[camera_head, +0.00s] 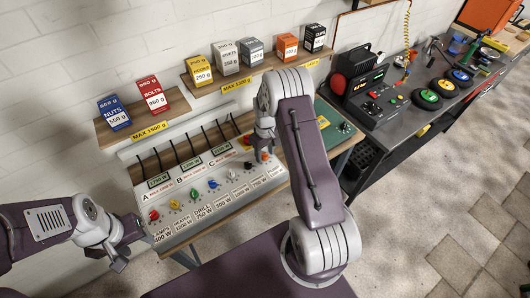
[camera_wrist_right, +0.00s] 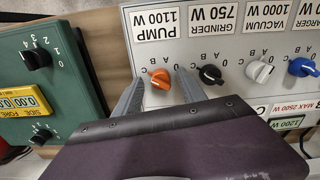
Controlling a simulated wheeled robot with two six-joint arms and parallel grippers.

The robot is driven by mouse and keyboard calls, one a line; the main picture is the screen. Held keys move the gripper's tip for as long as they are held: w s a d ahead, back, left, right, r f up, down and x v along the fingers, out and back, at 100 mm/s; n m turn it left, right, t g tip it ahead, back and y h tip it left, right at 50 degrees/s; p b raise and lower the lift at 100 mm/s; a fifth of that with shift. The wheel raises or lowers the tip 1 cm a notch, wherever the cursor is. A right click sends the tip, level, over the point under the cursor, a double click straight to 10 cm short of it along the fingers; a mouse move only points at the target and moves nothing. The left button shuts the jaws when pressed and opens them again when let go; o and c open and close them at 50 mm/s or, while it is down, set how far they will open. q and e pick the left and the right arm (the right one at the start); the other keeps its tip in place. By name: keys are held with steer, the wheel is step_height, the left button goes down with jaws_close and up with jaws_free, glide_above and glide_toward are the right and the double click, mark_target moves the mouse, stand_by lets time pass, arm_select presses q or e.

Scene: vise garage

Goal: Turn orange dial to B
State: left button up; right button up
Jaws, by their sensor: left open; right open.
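The orange dial (camera_wrist_right: 160,78) is on the grey control panel (camera_wrist_right: 225,45), by the label PUMP 1100 W (camera_wrist_right: 154,22). It also shows in the head view (camera_head: 264,156), just below my right gripper (camera_head: 263,143). In the right wrist view, the open fingers of my right gripper (camera_wrist_right: 159,82) stand on either side of the dial, with gaps visible. Small 0, A and B marks ring the dial; I cannot tell for certain which one it points to. My left gripper (camera_head: 119,256) is open and empty at the lower left, away from the panel.
A black dial (camera_wrist_right: 210,75), a white dial (camera_wrist_right: 259,71) and a blue dial (camera_wrist_right: 303,67) sit in the same row, the black one close to a right finger. A green box (camera_wrist_right: 40,80) stands beside the panel. Shelves with weight boxes (camera_head: 226,62) are behind.

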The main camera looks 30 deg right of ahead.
steer(key=shift+a, duration=0.1)
steer(key=c, duration=0.9)
jaws_close()
steer(key=shift+m, duration=0.3)
steer(key=m, duration=0.2)
steer(key=shift+m+b, duration=0.3)
steer(key=shift+b, duration=0.05)
steer(key=shift+m+b, duration=0.3)
steer(key=shift+m, duration=1.9)
